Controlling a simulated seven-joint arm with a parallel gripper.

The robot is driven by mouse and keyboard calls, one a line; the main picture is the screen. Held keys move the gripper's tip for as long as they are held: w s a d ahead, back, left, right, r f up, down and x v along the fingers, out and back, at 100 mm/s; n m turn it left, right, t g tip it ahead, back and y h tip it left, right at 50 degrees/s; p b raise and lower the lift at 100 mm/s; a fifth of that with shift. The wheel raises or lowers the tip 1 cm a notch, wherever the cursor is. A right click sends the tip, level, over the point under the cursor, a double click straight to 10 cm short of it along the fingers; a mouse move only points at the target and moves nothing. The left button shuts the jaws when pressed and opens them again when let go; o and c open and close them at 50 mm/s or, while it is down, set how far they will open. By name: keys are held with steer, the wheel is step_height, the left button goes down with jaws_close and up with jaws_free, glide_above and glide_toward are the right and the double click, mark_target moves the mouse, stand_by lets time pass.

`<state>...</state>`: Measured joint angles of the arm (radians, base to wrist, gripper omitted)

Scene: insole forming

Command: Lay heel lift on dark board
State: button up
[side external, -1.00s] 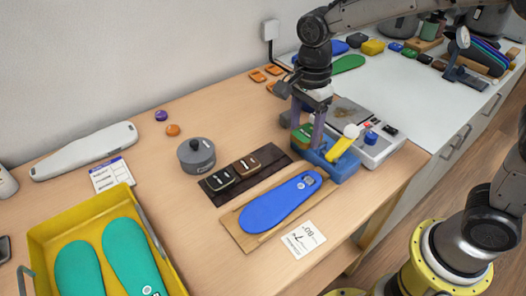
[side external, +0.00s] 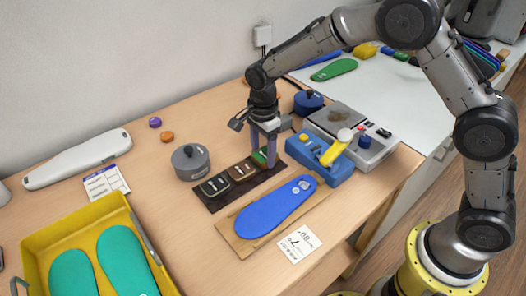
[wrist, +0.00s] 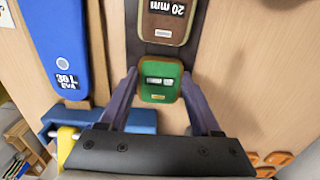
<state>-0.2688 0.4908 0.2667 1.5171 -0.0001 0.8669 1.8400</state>
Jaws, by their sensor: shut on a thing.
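The green heel lift (wrist: 160,82) is between the two fingers of my gripper (wrist: 160,76) in the wrist view. In the side view the lift (side external: 262,157) is partly hidden by my gripper (side external: 266,162), which is shut on it. The lift is at the right end of the dark board (side external: 254,183), touching it or just above; I cannot tell which. A brown lift (side external: 242,170) and a dark lift (side external: 215,186) lie in a row on the board. The brown one, marked 20 mm, also shows in the wrist view (wrist: 165,20).
A blue insole (side external: 275,208) lies on a wooden board in front of the dark board. A blue fixture with a yellow lever (side external: 335,152) stands to the right, beside a scale-like device (side external: 375,151). A grey lidded pot (side external: 190,162) stands behind left.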

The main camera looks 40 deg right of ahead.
mark_target(263, 155)
steer(key=shift+f, duration=0.2)
steer(key=o, duration=1.3)
step_height(263, 155, up, 12)
steer(key=shift+r, duration=0.25)
steer(key=s+d+r+n+t, duration=0.1)
steer(key=s+d+r+n, duration=0.25)
steer(key=s, duration=0.35)
steer(key=s+d+r+n+t, duration=0.25)
steer(key=s+d+n, duration=0.2)
steer(key=s, duration=0.25)
steer(key=s+d+r+n+t, duration=0.1)
steer(key=s+d+r+n, duration=0.25)
steer(key=s, duration=0.25)
steer(key=shift+s+d+f+n+t, duration=0.2)
steer(key=shift+s+f+n, duration=0.4)
steer(key=shift+s+n, duration=0.75)
steer(key=shift+s+d+f+n+t, duration=0.15)
steer(key=shift+s+f+n, duration=0.55)
steer(key=shift+s, duration=1.1)
steer(key=shift+s+d+f+n+t, duration=0.2)
steer(key=shift+s+f+n, duration=0.25)
steer(key=shift+s+n, duration=0.95)
